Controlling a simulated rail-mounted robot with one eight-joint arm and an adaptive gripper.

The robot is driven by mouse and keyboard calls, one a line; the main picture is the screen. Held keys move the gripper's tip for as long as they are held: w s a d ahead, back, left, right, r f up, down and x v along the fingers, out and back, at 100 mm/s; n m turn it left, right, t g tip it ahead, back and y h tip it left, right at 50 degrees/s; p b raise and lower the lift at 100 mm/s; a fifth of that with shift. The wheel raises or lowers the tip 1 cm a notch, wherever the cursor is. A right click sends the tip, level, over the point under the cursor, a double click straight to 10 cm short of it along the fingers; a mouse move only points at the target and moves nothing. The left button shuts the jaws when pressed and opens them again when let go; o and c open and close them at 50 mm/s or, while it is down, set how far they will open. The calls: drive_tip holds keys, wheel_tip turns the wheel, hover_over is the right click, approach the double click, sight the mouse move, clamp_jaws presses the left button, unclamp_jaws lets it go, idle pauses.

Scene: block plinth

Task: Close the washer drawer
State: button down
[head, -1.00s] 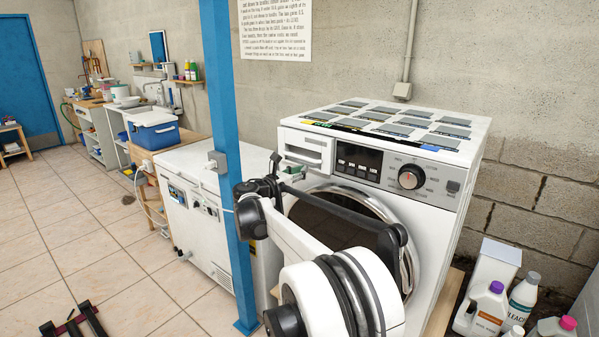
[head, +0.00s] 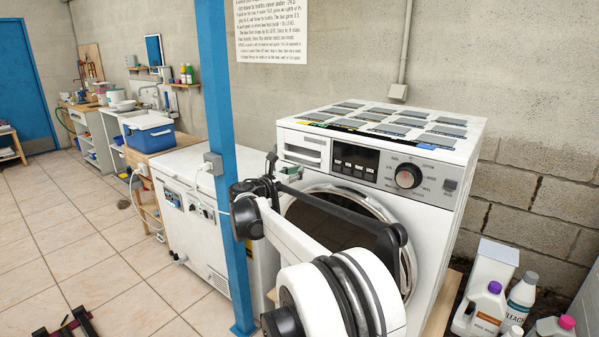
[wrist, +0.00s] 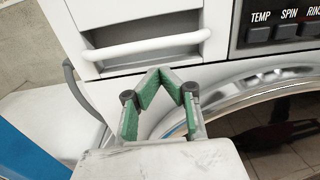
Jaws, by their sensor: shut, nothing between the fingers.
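The washer (head: 455,215) is a white front-loader with a round dark door. Its drawer (head: 303,152) is at the upper left of the front, beside the dark display. In the wrist view the drawer shows a recess crossed by a white handle bar (wrist: 150,46). The drawer front looks about flush with the panel, but a small gap is hard to judge. My gripper (head: 290,174) is just below the drawer in the head view. In the wrist view my gripper (wrist: 165,73) has green-padded fingers, shut and empty, just under the handle bar. Contact cannot be told.
A blue post (head: 229,190) stands left of my arm. A white chest appliance (head: 190,175) is behind it. Bottles (head: 487,308) stand on the floor right of the washer. Flat panels lie on the washer top (head: 395,122). Open tiled floor (head: 90,235) lies at left.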

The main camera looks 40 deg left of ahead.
drive_tip(key=s, duration=1.1)
drive_tip(key=shift+s, duration=0.35)
drive_tip(key=shift+a, duration=0.1)
